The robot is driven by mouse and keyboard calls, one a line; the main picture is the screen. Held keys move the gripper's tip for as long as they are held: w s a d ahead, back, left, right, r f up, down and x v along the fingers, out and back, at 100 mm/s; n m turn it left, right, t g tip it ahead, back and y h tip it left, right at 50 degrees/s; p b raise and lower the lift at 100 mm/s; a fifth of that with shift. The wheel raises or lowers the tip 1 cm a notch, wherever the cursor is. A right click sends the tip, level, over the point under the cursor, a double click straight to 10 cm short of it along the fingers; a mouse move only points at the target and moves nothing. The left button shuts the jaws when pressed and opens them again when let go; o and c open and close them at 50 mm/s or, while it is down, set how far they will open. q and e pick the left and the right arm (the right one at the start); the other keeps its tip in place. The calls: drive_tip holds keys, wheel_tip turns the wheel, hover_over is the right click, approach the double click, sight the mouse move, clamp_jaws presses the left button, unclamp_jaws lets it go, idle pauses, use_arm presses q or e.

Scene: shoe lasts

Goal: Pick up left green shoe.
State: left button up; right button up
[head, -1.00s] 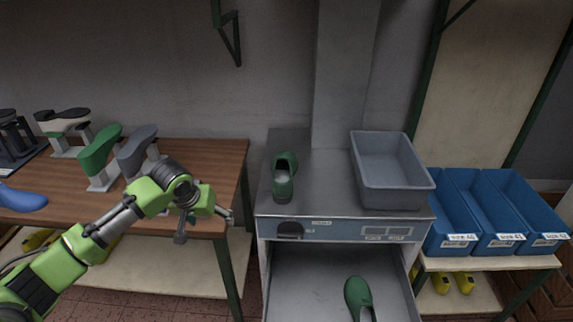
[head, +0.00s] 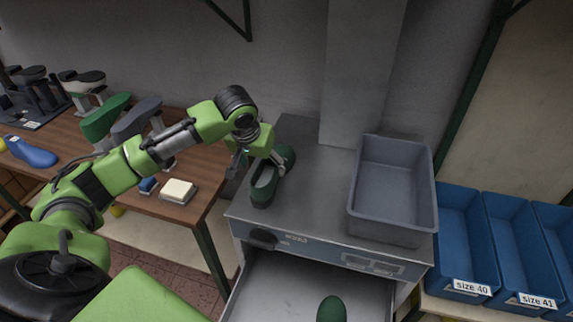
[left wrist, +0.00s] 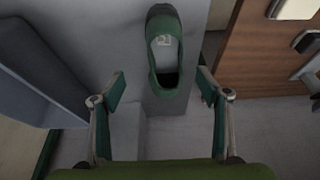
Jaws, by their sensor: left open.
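A dark green shoe (head: 264,187) lies on the metal top of the machine, near its left edge. My left gripper (head: 258,164) is open, with its fingers close to the shoe and partly covering it in the head view. In the left wrist view the shoe (left wrist: 164,45) lies ahead of the two spread fingers (left wrist: 162,88), its opening toward them, with nothing gripped. A second green shoe (head: 331,309) lies in the open drawer below, cut off by the picture edge. My right gripper is not in view.
A grey bin (head: 392,235) stands on the machine's right side. Blue bins (head: 465,240) stand at right. The open drawer (head: 270,290) juts out below.

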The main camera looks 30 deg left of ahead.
use_arm(q)
drive_tip(key=p, duration=0.1)
approach(265, 180)
drive_tip(key=shift+s+d+f, duration=0.2)
drive_tip(key=shift+f, duration=0.35)
drive_tip(key=shift+s+d+f, duration=0.15)
drive_tip(key=shift+s+f, duration=0.05)
drive_tip(key=shift+f, duration=0.4)
drive_tip(key=shift+w+f+p, duration=0.4)
drive_tip(key=shift+f, duration=0.2)
drive_tip(key=shift+w+f+p, duration=0.35)
drive_tip(key=shift+w+f, duration=0.1)
drive_tip(key=shift+f, duration=0.15)
drive_tip(key=shift+p+x, duration=0.3)
drive_tip(key=shift+x, duration=0.85)
drive_tip(key=shift+w+a+f, duration=0.15)
drive_tip(key=shift+w+f, duration=0.1)
drive_tip(key=shift+f, duration=0.25)
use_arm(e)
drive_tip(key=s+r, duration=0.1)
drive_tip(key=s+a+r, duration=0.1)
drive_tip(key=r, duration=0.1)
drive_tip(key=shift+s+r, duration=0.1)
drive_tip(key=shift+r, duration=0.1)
use_arm(q)
drive_tip(key=c, duration=1.5)
drive_tip(key=shift+r, duration=0.1)
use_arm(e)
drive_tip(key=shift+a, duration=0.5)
